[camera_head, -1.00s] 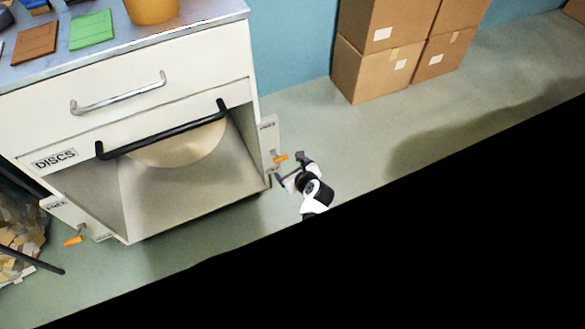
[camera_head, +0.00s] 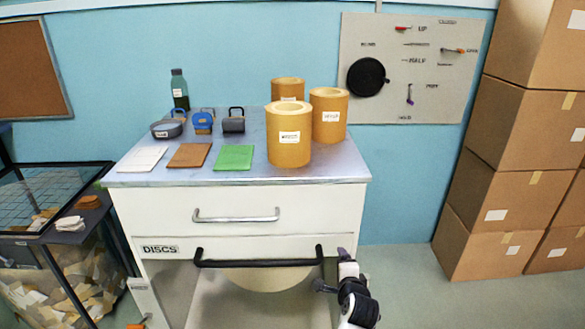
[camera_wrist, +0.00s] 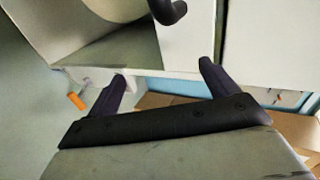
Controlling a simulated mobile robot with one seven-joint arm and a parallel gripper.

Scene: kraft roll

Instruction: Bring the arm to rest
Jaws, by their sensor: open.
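My gripper (camera_head: 332,271) is open and empty, in front of the white cabinet's right side, close to the right end of the black bar handle (camera_head: 258,262). In the wrist view its two dark fingers (camera_wrist: 162,71) stand wide apart with nothing between them. The black handle (camera_wrist: 172,12) shows there at the top edge, apart from the fingers. My arm runs down out of the head view's lower edge. No object is held.
The cabinet (camera_head: 150,212) carries paper rolls (camera_head: 290,150), coloured sheets and a bottle (camera_head: 179,90). Stacked boxes (camera_head: 505,170) stand at the right. A bin of paper scraps (camera_head: 70,275) is at the left. Floor (camera_head: 405,280) between cabinet and boxes is clear.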

